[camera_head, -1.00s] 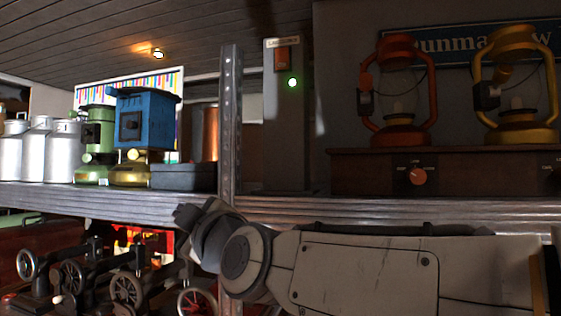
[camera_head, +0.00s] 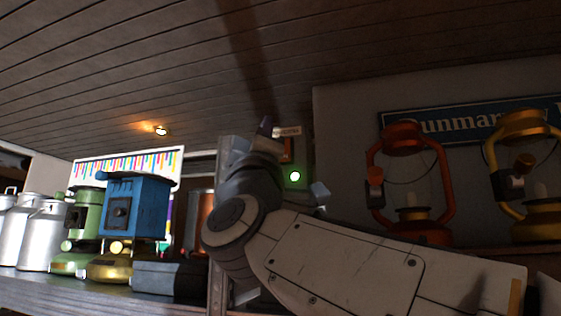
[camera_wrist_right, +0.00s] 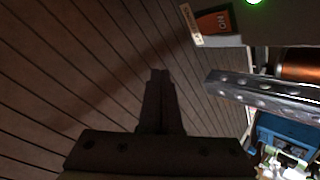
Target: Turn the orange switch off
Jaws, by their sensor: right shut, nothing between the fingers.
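The orange switch (camera_head: 288,149) is on the upper part of a grey panel, partly hidden behind my right gripper and wrist. The green lamp (camera_head: 294,176) also glows in the head view. My right gripper (camera_head: 265,125) points upward, just left of the switch in the head view. In the right wrist view its closed fingers (camera_wrist_right: 160,75) are empty and apart from the switch. My left gripper is not in view.
A metal shelf upright (camera_wrist_right: 265,92) stands near the panel. A blue stove (camera_head: 134,205), a green one (camera_head: 88,215) and milk cans (camera_head: 42,235) stand left. A red lantern (camera_head: 407,235) and a yellow lantern (camera_head: 538,215) stand right. The plank ceiling (camera_head: 200,60) is above.

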